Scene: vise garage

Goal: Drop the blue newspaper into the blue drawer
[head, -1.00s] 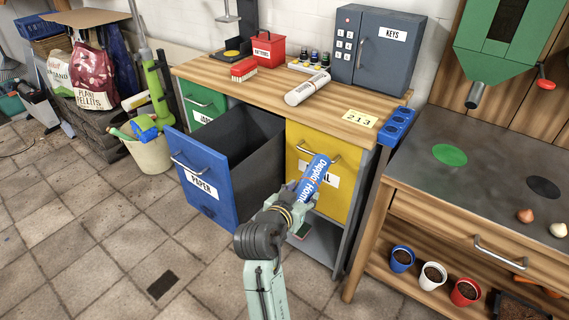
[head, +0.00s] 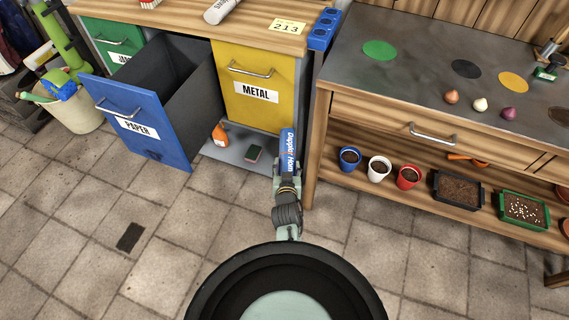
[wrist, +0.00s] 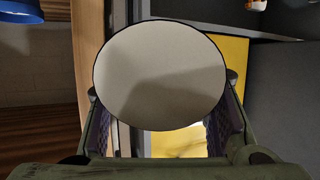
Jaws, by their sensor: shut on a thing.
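The blue newspaper (head: 288,150) is a rolled tube with white lettering. My gripper (head: 283,174) is shut on it and holds it upright, right of the yellow drawer front. In the wrist view the newspaper's pale round end (wrist: 160,75) fills the middle, between the two fingers (wrist: 162,125). The blue drawer (head: 140,125), labelled PAPER, is pulled open at the left, with a dark grey inside. In the head view the newspaper is well to the right of the drawer and apart from it.
The yellow METAL drawer (head: 252,110) is shut. A bench (head: 420,100) with pots stands at the right. A bucket (head: 75,110) stands left. The tiled floor in front is clear.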

